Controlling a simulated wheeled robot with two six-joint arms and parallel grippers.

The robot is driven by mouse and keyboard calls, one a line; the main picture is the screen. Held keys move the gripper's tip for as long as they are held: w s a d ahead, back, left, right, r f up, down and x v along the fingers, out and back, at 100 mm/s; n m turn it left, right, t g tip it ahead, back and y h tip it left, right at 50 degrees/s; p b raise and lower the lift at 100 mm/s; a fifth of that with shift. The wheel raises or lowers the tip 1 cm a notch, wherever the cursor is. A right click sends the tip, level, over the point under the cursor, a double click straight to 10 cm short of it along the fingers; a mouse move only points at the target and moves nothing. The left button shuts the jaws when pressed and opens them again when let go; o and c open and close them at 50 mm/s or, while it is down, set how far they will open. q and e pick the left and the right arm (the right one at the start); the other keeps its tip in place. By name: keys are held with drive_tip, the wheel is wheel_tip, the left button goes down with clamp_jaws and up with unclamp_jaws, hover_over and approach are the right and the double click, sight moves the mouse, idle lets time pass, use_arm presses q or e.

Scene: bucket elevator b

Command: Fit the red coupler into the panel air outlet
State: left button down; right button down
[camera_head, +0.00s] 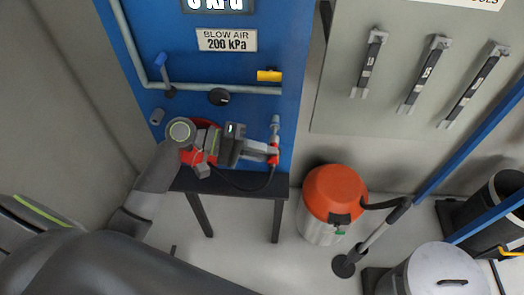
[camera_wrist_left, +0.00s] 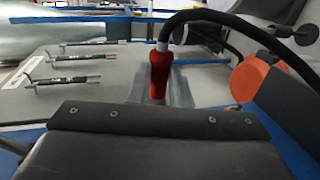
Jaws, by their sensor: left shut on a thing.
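My left gripper (camera_head: 262,150) reaches across the front of the blue panel, its fingers shut on the red coupler (camera_head: 273,153). A black hose hangs from the coupler's lower end and loops back to the left. A grey fitting (camera_head: 275,124) stands in line just above the coupler at the panel's right side. It looks like the air outlet; I cannot tell whether they are joined. In the left wrist view the red coupler (camera_wrist_left: 160,74) stands beyond the gripper's dark front plate, with the hose curving right. My right gripper is out of view.
The blue panel (camera_head: 193,80) carries a grey pipe, a blue-handled valve (camera_head: 162,68), a yellow handle (camera_head: 269,75) and a black knob (camera_head: 219,97). A dark stand (camera_head: 240,191) is below. An orange-topped canister (camera_head: 335,192) stands right. Tools (camera_head: 424,75) hang on the grey board.

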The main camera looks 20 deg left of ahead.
use_arm(q)
drive_tip(key=shift+w+a+b, duration=0.2)
drive_tip(key=shift+w, duration=0.55)
drive_tip(key=shift+w+a+b, duration=0.2)
drive_tip(key=shift+w, duration=0.5)
idle(0.4)
drive_tip(key=c, duration=1.3)
unclamp_jaws()
drive_tip(key=shift+b+v, duration=2.45)
drive_tip(key=shift+v, duration=6.35)
drive_tip(key=shift+f, duration=0.1)
